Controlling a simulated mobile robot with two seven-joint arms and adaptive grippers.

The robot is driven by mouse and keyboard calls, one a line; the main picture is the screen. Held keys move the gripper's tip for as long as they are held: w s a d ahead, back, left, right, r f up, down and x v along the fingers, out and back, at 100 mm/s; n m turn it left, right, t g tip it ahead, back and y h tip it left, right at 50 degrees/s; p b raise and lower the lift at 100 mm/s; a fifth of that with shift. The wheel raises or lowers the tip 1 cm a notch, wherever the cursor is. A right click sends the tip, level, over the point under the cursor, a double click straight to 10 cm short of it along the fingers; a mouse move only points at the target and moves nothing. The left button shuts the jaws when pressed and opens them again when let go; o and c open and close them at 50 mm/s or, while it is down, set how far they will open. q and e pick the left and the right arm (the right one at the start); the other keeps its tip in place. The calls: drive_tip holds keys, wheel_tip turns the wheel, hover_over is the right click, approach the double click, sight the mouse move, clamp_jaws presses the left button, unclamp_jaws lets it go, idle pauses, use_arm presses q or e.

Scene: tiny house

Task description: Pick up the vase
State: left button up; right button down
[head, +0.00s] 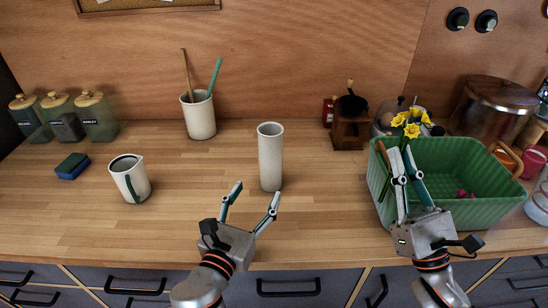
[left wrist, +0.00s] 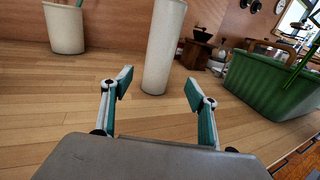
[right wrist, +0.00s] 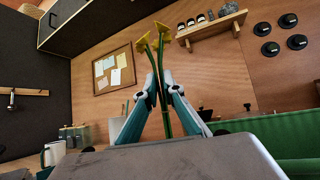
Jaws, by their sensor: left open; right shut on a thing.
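The vase (head: 270,157) is a tall pale cylinder standing upright on the wooden counter in the head view. It also stands in the left wrist view (left wrist: 163,50), ahead of my left gripper. My left gripper (head: 256,196) is open and empty in front of the vase, with its fingers (left wrist: 158,82) apart and the vase beyond them. My right gripper (head: 402,150) is shut on yellow flowers (head: 411,125) at the near left side of the green bin. In the right wrist view the green stems (right wrist: 162,95) run between the closed fingers, with yellow blooms above.
A green bin (head: 470,210) stands to the right of the vase. A white pitcher (head: 128,180), a utensil crock (head: 199,118), a blue sponge (head: 72,167) and glass jars (head: 95,120) stand left. A coffee grinder (head: 349,128) is behind. Counter around the vase is clear.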

sight(267, 174)
use_arm(q)
drive_tip(key=x, duration=0.6)
drive_tip(key=shift+f+x, duration=0.2)
drive_tip(key=shift+x, duration=1.25)
drive_tip(key=shift+f+x, duration=0.2)
drive_tip(key=shift+x, duration=1.2)
drive_tip(key=shift+a, duration=0.1)
drive_tip(key=c, duration=1.4)
